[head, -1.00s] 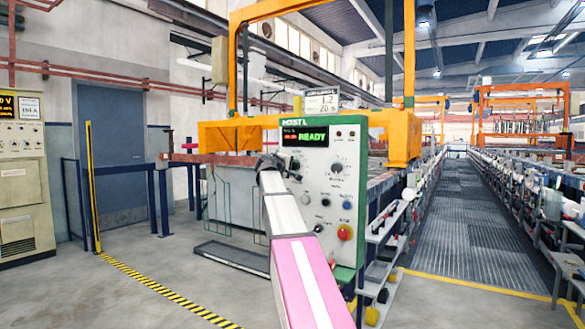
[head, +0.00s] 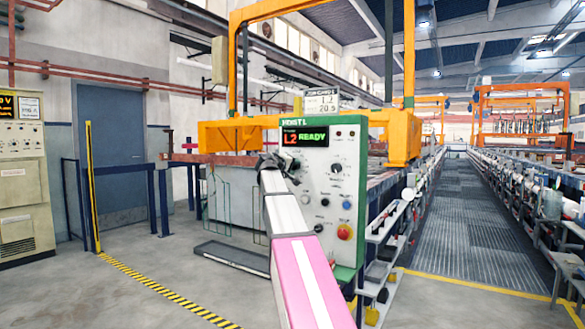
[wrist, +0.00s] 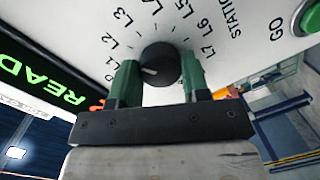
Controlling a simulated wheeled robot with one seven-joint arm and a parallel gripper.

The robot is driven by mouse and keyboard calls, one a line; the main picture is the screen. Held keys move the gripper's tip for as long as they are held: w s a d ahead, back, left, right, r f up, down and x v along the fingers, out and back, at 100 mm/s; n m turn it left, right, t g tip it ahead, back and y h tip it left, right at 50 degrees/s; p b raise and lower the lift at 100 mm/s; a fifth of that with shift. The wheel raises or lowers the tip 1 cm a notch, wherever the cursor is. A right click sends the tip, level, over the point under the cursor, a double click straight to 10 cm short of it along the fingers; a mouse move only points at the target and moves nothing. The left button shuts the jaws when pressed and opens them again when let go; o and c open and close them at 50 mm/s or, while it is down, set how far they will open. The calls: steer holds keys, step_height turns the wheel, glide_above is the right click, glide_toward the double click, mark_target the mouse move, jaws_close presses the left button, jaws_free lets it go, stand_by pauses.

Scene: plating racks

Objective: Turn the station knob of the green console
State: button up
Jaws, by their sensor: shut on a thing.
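The green console (head: 343,255) stands ahead, with a pale panel and green sides. Its display (head: 305,137) reads "L2 READY" in red and green. The station knob (wrist: 161,65) is round and black, with a white pointer line and labels L1 to L7 around it in the wrist view. The pointer is turned toward the L1/L2 side; I cannot tell the exact mark. My gripper (wrist: 158,82) has its green fingers on either side of the knob, shut on it. In the head view my arm's end hides the knob.
A green GO button (wrist: 307,18) sits beside the station dial. A walkway (head: 465,220) runs to the right. A yellow-black floor stripe (head: 150,285) crosses the open floor at left.

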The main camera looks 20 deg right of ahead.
steer(key=o, duration=0.9)
steer(key=v, duration=1)
steer(key=shift+s+a, duration=0.25)
steer(key=shift+a, duration=0.05)
steer(key=s+a+f+g+y, duration=0.1)
steer(key=s+a+f+y, duration=0.1)
steer(key=f, duration=1.1)
steer(key=s+a+f+g+y, duration=0.2)
steer(key=s+f+y, duration=0.1)
steer(key=f, duration=0.9)
steer(key=s+a+f+g+y, duration=0.1)
steer(key=s+f+y, duration=0.1)
steer(key=f, duration=1.1)
steer(key=s+a+f+g+y, duration=0.2)
steer(key=s+a+f, duration=0.1)
steer(key=s+f, duration=0.4)
steer(key=s+a+f+m+g+y, duration=0.1)
steer(key=s+a+f+y, duration=0.1)
steer(key=s+f, duration=0.5)
steer(key=s+a+f+g+y, duration=0.2)
steer(key=s+a+f, duration=0.2)
steer(key=f, duration=0.7)
steer(key=shift+s+a+f+m+g+y, duration=0.15)
steer(key=shift+s+a+f+m+y, duration=0.05)
steer(key=shift+s, duration=0.5)
steer(key=shift+s+a+f+m+g+y, duration=0.15)
steer(key=shift+s+a+f+m+y, duration=0.05)
steer(key=shift+s, duration=0.5)
